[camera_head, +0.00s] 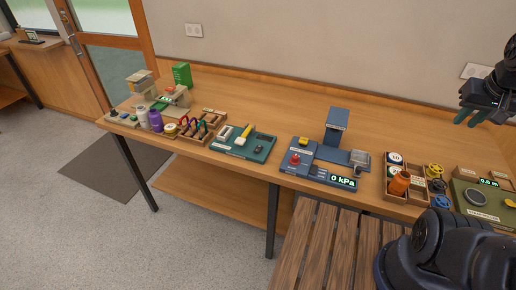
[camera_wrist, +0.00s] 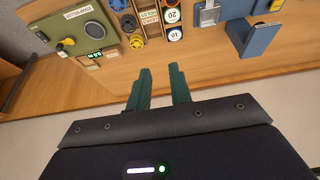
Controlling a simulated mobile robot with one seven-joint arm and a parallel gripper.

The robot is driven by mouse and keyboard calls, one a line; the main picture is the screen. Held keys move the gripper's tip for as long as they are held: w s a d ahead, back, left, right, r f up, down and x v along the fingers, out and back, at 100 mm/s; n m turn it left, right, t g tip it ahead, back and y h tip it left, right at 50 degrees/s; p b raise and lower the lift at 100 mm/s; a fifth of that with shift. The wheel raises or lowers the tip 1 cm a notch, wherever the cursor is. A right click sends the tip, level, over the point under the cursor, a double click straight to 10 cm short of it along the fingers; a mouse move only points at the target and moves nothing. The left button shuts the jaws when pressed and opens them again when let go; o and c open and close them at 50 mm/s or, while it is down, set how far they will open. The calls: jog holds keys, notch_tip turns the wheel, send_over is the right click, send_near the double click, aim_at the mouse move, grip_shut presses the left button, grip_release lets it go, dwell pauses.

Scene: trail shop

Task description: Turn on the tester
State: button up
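The tester is a blue-grey device (camera_head: 330,150) on the middle of the bench, with an upright column and a flat base. Its lit display (camera_head: 343,181) reads "0 kPa". A red knob or button (camera_head: 295,159) and a yellow part (camera_head: 304,141) sit on its left section. Part of the blue device also shows at the top right of the wrist view (camera_wrist: 260,38). My gripper (camera_head: 467,119) is raised at the far right, well apart from the tester. Its two green fingers stand apart and empty in the wrist view (camera_wrist: 159,82).
A wooden tray (camera_head: 404,196) with an orange bottle and round weights stands right of the tester. Blue and yellow handwheels (camera_head: 437,186) and an olive device reading "0.0 m" (camera_head: 480,203) lie beyond it. A green tray (camera_head: 245,145) is to the left. A slatted bench (camera_head: 330,240) stands in front.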

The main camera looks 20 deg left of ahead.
jog(key=shift+w+a, duration=0.15)
jog(key=c, duration=0.4)
jog(key=w+a+n, duration=0.2)
jog(key=w+a, duration=0.1)
jog(key=w+a+r+n+g, duration=0.1)
jog(key=w+a, duration=0.1)
jog(key=shift+w+a, duration=0.2)
jog(key=shift+w, duration=0.05)
grip_shut()
jog(key=w+a+f+n+g, duration=0.15)
jog(key=w+a+n, duration=0.25)
jog(key=a, duration=0.7)
jog(key=w+a+f+n+g, duration=0.1)
jog(key=w+a+f+n, duration=0.3)
jog(key=a, duration=0.6)
jog(key=s+a+f+n+g, duration=0.1)
jog(key=a+f, duration=0.3)
jog(key=a, duration=0.6)
jog(key=s+a+f+n+g, duration=0.1)
jog(key=s+a+f+n, duration=0.2)
jog(key=a, duration=0.7)
jog(key=s+a+f+n+g, duration=0.1)
jog(key=s+a+f+n, duration=0.2)
jog(key=a, duration=0.7)
notch_tip(320, 180, down, 2)
jog(key=shift+f, duration=0.15)
